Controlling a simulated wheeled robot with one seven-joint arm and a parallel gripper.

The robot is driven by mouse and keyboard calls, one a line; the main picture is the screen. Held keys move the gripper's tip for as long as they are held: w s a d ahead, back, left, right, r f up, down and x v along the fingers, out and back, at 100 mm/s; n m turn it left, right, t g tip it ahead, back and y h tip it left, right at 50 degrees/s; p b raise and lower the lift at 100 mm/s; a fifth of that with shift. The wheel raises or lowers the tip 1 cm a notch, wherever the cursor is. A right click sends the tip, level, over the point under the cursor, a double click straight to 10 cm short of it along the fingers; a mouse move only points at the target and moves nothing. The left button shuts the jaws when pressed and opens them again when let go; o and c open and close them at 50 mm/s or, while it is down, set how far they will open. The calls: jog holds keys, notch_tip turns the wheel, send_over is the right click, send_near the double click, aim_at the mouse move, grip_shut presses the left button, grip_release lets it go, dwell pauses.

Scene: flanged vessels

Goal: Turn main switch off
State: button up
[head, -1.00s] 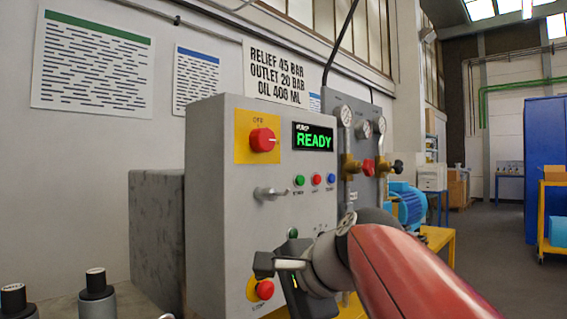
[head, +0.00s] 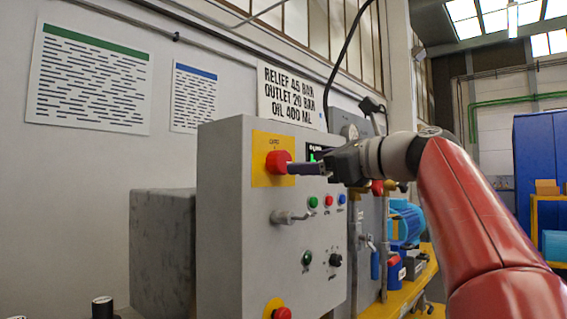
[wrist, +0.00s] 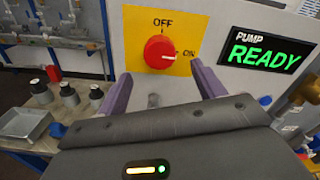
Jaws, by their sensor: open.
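The main switch (head: 277,161) is a red round knob on a yellow plate (head: 259,178) on the grey control cabinet. In the wrist view the knob (wrist: 160,52) has a white mark pointing right, towards the ON label; OFF is printed above it. My gripper (head: 292,168) is in front of the cabinet at knob height, its fingers pointing at the switch. In the wrist view my gripper (wrist: 162,85) is open, one purple finger on each side and the knob ahead between them. I cannot tell whether a finger touches the knob.
A pump display (wrist: 265,52) reads READY beside the switch, partly hidden by my arm in the head view. A protruding handle (head: 290,216), small coloured buttons (head: 328,200) and a red stop button (head: 281,313) sit below. A grey stone-like block (head: 163,250) stands left.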

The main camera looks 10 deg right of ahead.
aim_at(286, 163)
jog(key=p+x, duration=0.1)
jog(key=x, duration=0.5)
jog(key=shift+w, duration=0.1)
jog(key=c, duration=1)
